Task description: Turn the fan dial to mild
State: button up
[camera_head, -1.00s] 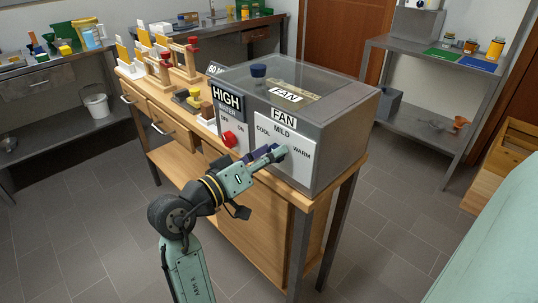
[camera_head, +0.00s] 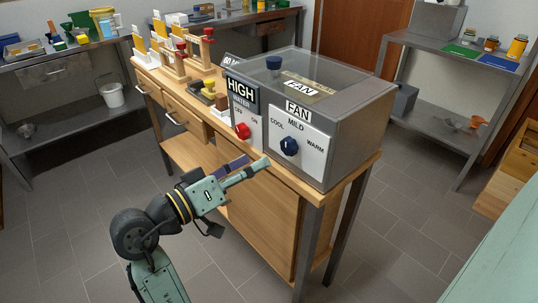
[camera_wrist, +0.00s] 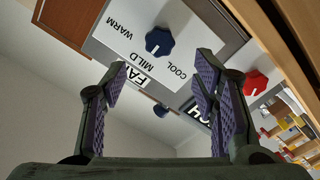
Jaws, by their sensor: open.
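The fan dial (camera_head: 289,146) is a dark blue lobed knob on a white panel on the front of a grey box. The panel (camera_head: 311,163) reads COOL at left, MILD above and WARM at right. The dial also shows in the wrist view (camera_wrist: 159,41), where the panel is turned over and the dial lies beyond the fingertips. In the wrist view, my gripper's (camera_wrist: 160,75) purple-padded fingers are spread wide.
A red water knob (camera_head: 242,131) sits left of the fan panel, with OFF and ON marks. The box (camera_head: 345,125) stands on a wooden workbench (camera_head: 338,180). Small items and wooden stands (camera_head: 205,60) are behind at left. The floor in front is clear.

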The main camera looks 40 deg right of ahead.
jog(key=shift+s+a, duration=0.15)
jog(key=shift+a, duration=1.25)
